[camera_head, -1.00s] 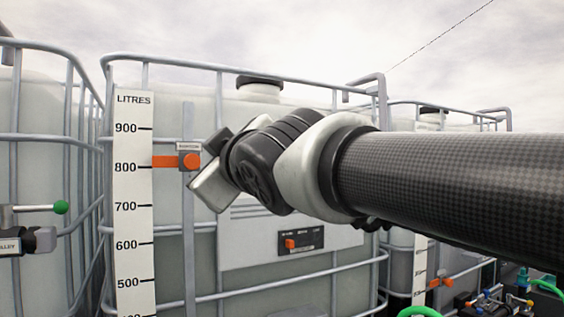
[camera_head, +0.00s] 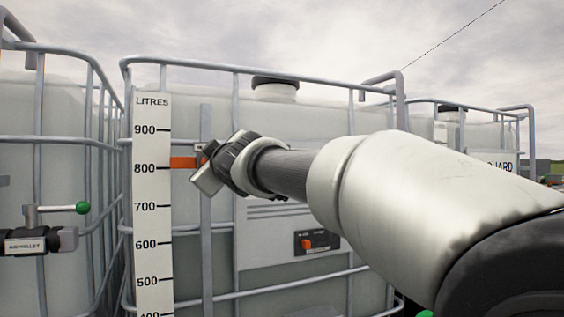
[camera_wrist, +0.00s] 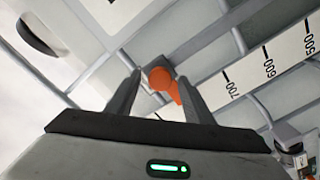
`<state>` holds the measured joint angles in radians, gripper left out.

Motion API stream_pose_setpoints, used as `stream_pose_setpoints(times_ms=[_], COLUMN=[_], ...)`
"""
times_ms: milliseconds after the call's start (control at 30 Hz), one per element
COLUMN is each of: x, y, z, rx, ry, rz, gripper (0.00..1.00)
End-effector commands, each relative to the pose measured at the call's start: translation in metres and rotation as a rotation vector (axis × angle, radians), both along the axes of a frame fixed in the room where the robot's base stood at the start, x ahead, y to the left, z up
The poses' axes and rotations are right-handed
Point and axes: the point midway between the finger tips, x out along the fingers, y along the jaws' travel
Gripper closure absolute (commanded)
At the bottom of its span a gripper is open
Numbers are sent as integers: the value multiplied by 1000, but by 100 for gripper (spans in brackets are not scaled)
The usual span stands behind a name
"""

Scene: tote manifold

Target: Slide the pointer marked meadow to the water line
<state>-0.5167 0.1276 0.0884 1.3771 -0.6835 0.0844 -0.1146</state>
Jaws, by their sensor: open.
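The orange pointer (camera_head: 183,162) sits at about the 800 mark, beside the white LITRES scale (camera_head: 152,205) on the caged tank. Its knob is mostly hidden by my gripper in the head view. My gripper (camera_head: 204,170) is at the pointer's right end, on the upright rail (camera_head: 206,255). In the wrist view the round orange knob (camera_wrist: 160,78) shows between the tips of my open jaws (camera_wrist: 160,88); I cannot tell whether they touch it. The pointer's name label is hidden.
Grey cage bars (camera_head: 290,292) surround the tank. A panel with a small orange switch (camera_head: 306,244) is right of the rail. At left, a valve with a green-knobbed handle (camera_head: 82,208) stands on a neighbouring tank. Another tank (camera_head: 470,125) is at right.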

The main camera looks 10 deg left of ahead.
Motion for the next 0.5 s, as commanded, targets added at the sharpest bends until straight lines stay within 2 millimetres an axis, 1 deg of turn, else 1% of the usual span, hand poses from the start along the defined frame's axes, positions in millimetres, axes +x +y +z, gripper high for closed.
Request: stream_pose_setpoints(times_ms=[100, 333, 367, 500], x=[4, 5, 5, 5], y=[2, 3, 3, 2], z=[0, 0, 0, 0], rx=[-1, -1, -1, 0], ry=[-1, -1, -1, 1], rz=[0, -1, -1, -1], gripper=[53, 53, 54, 78])
